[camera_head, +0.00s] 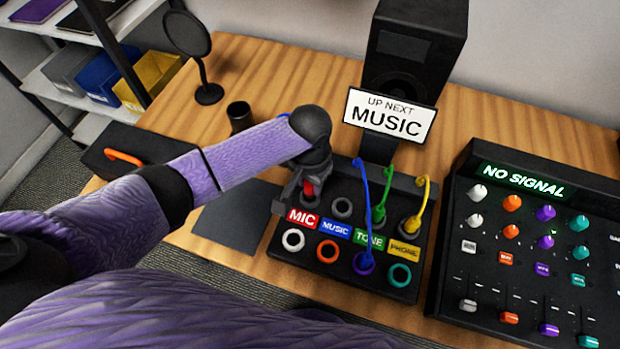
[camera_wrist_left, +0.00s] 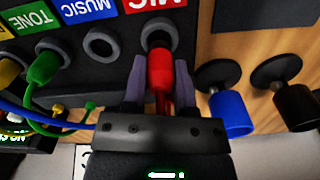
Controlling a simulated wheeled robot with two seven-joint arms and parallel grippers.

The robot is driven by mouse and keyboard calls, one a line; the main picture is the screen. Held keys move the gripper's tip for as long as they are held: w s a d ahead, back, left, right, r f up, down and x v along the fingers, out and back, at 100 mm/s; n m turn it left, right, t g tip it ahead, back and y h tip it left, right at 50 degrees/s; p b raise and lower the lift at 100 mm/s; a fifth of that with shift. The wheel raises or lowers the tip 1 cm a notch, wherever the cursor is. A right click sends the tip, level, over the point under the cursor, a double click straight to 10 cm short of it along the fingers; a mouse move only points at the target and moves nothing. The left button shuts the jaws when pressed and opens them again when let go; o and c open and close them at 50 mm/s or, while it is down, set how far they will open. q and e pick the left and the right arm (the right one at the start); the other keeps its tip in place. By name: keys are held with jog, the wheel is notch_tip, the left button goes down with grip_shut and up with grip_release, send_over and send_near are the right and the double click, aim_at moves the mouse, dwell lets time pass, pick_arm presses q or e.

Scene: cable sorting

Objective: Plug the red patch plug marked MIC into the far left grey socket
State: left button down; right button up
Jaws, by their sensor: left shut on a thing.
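The patch box (camera_head: 432,250) has a back row of grey sockets and a front row of coloured ones. My left gripper (camera_head: 308,188) is over its far left back socket, behind the red MIC label (camera_head: 302,218). It is shut on the red plug (camera_wrist_left: 160,70), which also shows in the head view (camera_head: 309,189). In the left wrist view the plug points at the grey socket (camera_wrist_left: 158,33), its tip overlapping the socket's near rim. I cannot tell how far in it is. The socket above MUSIC (camera_head: 342,206) is empty. My right gripper is not in view.
A green plug (camera_head: 378,213) and a yellow plug (camera_head: 411,224) sit in the other back sockets. A blue cable runs to the purple front socket (camera_head: 363,263). The mixer (camera_head: 467,200) reads NO SIGNAL. A sign (camera_head: 390,115) reads UP NEXT MUSIC.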

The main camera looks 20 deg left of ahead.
pick_arm(q)
jog(key=shift+f+p, duration=0.3)
dwell(0.6)
jog(key=shift+p, duration=0.4)
jog(key=shift+f, duration=0.15)
dwell(0.4)
jog(key=shift+f, duration=0.4)
jog(key=shift+f, duration=0.25)
dwell(0.4)
